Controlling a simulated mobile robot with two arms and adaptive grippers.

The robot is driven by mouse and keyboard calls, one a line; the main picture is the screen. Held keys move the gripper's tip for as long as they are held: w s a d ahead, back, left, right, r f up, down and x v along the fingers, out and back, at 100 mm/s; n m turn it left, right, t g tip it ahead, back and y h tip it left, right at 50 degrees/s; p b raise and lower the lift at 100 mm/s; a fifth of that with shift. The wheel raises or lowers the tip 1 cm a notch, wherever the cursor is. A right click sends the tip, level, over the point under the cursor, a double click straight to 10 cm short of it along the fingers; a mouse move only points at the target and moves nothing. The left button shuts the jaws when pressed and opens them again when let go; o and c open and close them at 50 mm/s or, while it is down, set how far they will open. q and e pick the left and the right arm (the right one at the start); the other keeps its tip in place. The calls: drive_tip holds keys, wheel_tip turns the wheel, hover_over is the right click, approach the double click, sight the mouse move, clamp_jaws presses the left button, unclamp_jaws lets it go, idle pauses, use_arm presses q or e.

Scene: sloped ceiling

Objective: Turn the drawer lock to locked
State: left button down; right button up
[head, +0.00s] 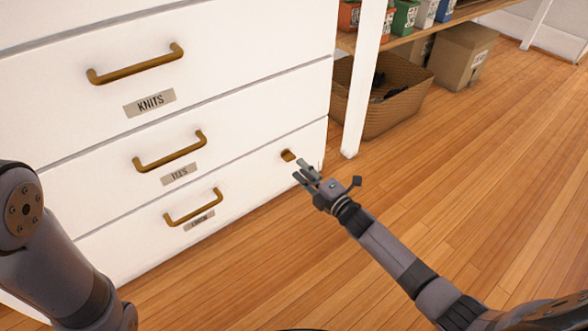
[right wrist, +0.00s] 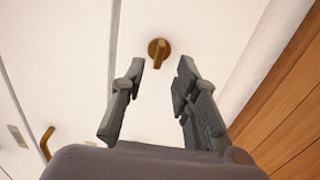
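The drawer lock (head: 287,155) is a small brass knob on the right side of the bottom drawer front (head: 250,165). In the right wrist view the lock (right wrist: 159,50) shows a round base and a narrow grip piece pointing roughly down in the picture. My right gripper (head: 304,170) is just in front of and slightly below the lock in the head view. In the right wrist view its two fingers (right wrist: 158,78) are apart and empty, with the lock showing beyond the gap between their tips. My left arm (head: 40,235) shows at the left, but its gripper is out of view.
The white dresser has brass handles and labels; the upper one reads KNITS (head: 150,102). A white shelf post (head: 366,80) stands right of the dresser, with a wicker basket (head: 400,110) and a cardboard box (head: 462,55) behind it. The wooden floor (head: 480,190) at right is clear.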

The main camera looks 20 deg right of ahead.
sight(288, 156)
drive_tip(key=b+x, duration=0.2)
drive_tip(key=x, duration=0.2)
drive_tip(key=shift+w+a, duration=0.15)
drive_tip(key=shift+w, duration=0.2)
clamp_jaws()
